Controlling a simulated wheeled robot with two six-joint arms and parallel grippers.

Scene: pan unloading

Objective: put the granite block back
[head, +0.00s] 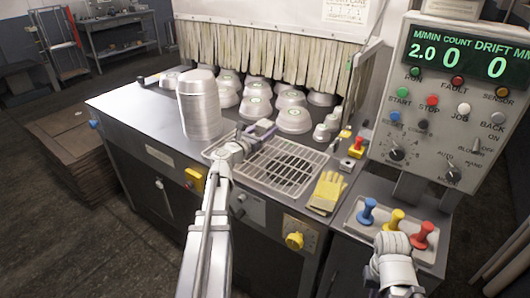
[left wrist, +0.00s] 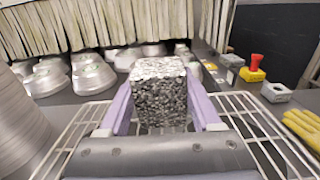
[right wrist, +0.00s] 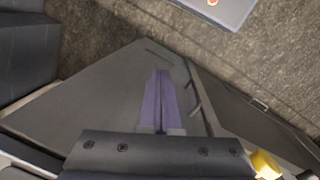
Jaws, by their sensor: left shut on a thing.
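The granite block (left wrist: 160,95) is a speckled grey cube. In the left wrist view it sits between the two purple fingers of my left gripper (left wrist: 162,108), which is shut on it. My left gripper (head: 262,132) shows in the head view over the back left part of the wire rack (head: 283,183). I cannot make out the block clearly there. The wire rack (left wrist: 258,122) also shows below and around the block in the left wrist view. My right gripper (right wrist: 161,100) is empty, its purple fingers together, with a grey surface beyond them.
Upturned metal pans (head: 294,121) stand behind the rack before a strip curtain. A tall pan stack (head: 199,105) stands at left. Yellow gloves (head: 327,190), a red-knobbed yellow block (head: 356,148) and a tray of coloured stamps (head: 397,221) are at right. A control panel (head: 450,100) rises there.

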